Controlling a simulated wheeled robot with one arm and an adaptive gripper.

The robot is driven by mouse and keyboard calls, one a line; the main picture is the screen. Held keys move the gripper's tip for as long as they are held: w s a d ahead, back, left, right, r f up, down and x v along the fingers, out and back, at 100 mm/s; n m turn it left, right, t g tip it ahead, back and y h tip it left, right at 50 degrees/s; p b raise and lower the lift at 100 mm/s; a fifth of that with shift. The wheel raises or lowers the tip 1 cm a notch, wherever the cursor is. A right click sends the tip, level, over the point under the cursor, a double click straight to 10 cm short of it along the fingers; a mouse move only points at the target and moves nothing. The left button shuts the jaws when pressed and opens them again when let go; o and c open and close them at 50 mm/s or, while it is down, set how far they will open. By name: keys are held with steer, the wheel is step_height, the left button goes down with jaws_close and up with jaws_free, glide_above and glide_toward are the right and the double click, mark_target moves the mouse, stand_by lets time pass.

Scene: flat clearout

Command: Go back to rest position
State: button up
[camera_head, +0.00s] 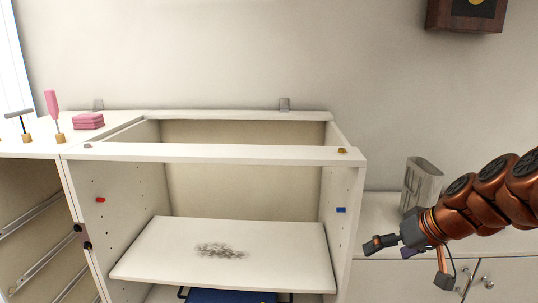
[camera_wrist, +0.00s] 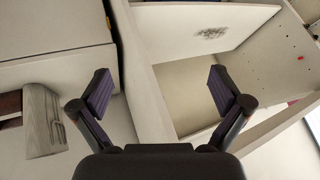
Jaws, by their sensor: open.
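My gripper (camera_head: 412,262) is at the right in the head view, in front of the cabinet's right side and the counter beside it. Its two dark fingers are spread apart and nothing is between them. In the wrist view the fingers also stand wide apart around an empty gap (camera_wrist: 163,92), with the open cabinet beyond. My copper-coloured arm reaches in from the right edge of the head view.
The open white cabinet (camera_head: 215,153) has a slanting shelf (camera_head: 290,252) with a dark smudge (camera_head: 220,250). A grey fluted container (camera_head: 422,183) stands on the right counter (camera_head: 378,215) behind my gripper. Pink sponges (camera_head: 88,121) and a pink-handled tool (camera_head: 52,105) are at left.

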steer(key=s+a+f+g+h+p, duration=0.1)
steer(key=s+a+f+g+p, duration=0.1)
steer(key=s+a, duration=0.4)
steer(key=s+a+f+g+p, duration=0.1)
steer(key=s+a+g, duration=0.2)
steer(key=s+a, duration=0.35)
steer(key=s+d+f+m+g+h+p, duration=0.1)
steer(key=s+d+f+g+h+p, duration=0.1)
steer(key=s, duration=1.3)
steer(key=shift+d+f+g+h, duration=0.15)
steer(key=shift+d+g+h, duration=0.2)
steer(key=shift+h, duration=0.25)
